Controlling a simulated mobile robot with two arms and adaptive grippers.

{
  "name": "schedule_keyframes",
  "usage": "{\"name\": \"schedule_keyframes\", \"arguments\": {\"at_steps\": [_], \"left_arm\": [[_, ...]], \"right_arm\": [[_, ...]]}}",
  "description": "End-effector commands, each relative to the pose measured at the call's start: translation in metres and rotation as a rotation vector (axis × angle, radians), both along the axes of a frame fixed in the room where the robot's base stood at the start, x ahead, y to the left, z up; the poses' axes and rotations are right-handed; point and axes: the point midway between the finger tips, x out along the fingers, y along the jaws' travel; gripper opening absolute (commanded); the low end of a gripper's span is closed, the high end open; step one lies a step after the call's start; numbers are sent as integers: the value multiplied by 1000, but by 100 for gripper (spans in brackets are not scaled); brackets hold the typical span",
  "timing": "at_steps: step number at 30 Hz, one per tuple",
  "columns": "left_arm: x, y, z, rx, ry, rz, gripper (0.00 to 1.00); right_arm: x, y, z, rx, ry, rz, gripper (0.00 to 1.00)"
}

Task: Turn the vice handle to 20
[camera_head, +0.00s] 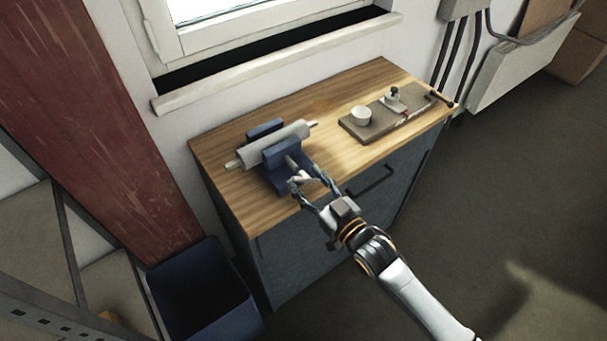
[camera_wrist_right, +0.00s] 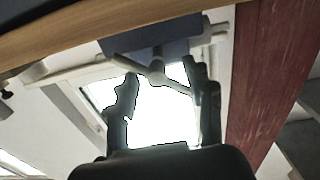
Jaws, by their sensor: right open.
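The blue vice (camera_head: 284,178) stands at the front left of the wooden cabinet top, with a grey cylinder (camera_head: 262,146) lying between its jaws. Its light grey handle (camera_head: 298,182) sits at the front end of the screw. My right gripper (camera_head: 307,178) is open at the handle. In the wrist view its fingers (camera_wrist_right: 160,72) stand on either side of the hub; I cannot tell whether they touch it. No 20 mark is readable. My left gripper is not in view.
A dark plate (camera_head: 380,128) with a white round piece (camera_head: 361,116) and a small clamp lies on the right of the wooden top (camera_head: 325,108). A blue bin (camera_head: 205,290) stands on the floor at the left. A window and sill are behind.

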Motion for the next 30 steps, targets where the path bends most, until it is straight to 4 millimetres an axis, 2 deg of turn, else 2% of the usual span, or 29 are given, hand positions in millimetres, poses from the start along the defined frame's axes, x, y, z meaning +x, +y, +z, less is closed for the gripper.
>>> {"name": "schedule_keyframes", "arguments": {"at_steps": [6,14,15,17,22,23,30], "left_arm": [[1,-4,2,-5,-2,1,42],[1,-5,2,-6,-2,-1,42],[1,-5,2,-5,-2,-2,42],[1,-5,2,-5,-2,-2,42],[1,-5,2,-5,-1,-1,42],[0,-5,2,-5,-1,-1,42],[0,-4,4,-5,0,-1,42]], "right_arm": [[14,10,0,-1,1,0,52],[15,11,0,-1,1,0,52],[15,11,0,-1,1,0,50],[15,11,0,-1,1,0,38],[15,11,-1,-1,1,0,3],[15,11,-1,-1,1,0,0],[14,12,1,22,17,2,0]]}}
